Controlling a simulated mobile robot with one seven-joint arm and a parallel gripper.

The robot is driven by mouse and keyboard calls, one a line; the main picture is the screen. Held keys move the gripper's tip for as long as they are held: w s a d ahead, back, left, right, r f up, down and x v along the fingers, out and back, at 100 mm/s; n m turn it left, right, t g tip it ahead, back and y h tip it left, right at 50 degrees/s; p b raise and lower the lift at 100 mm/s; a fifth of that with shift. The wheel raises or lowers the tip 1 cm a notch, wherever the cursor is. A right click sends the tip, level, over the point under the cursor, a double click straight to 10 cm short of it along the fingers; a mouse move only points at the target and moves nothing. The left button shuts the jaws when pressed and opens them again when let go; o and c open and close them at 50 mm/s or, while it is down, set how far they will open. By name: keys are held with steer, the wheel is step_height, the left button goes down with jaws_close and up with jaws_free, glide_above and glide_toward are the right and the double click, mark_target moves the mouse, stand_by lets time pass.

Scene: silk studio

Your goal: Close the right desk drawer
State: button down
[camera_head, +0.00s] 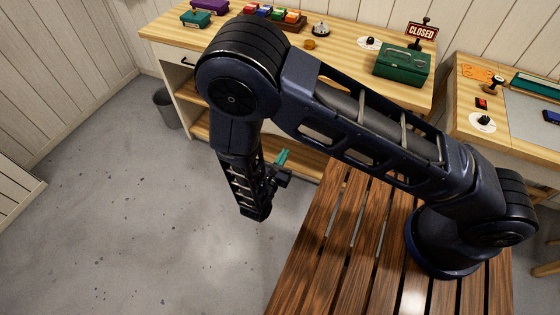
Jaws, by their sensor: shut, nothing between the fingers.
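The wooden desk (165,34) stands against the back wall. A pale drawer front with a dark handle (187,62) shows at its left end. The right part of the desk's front is mostly hidden behind my raised arm, so I cannot make out the right drawer or how far open it is.
A green cash box (402,66), a bell (320,29) and a closed sign (422,32) stand on the desk. A grey bin (167,108) is at its left. A slatted wooden bench (322,240) is below my arm. A second table (464,108) stands right. Left floor is clear.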

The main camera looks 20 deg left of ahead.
steer(key=w, duration=0.9)
steer(key=w, duration=2.2)
steer(key=shift+w, duration=0.7)
steer(key=shift+w+r, duration=0.1)
steer(key=shift+w, duration=0.2)
steer(key=shift+w+r, duration=0.1)
steer(key=s, duration=1.5)
steer(key=shift+f, duration=0.2)
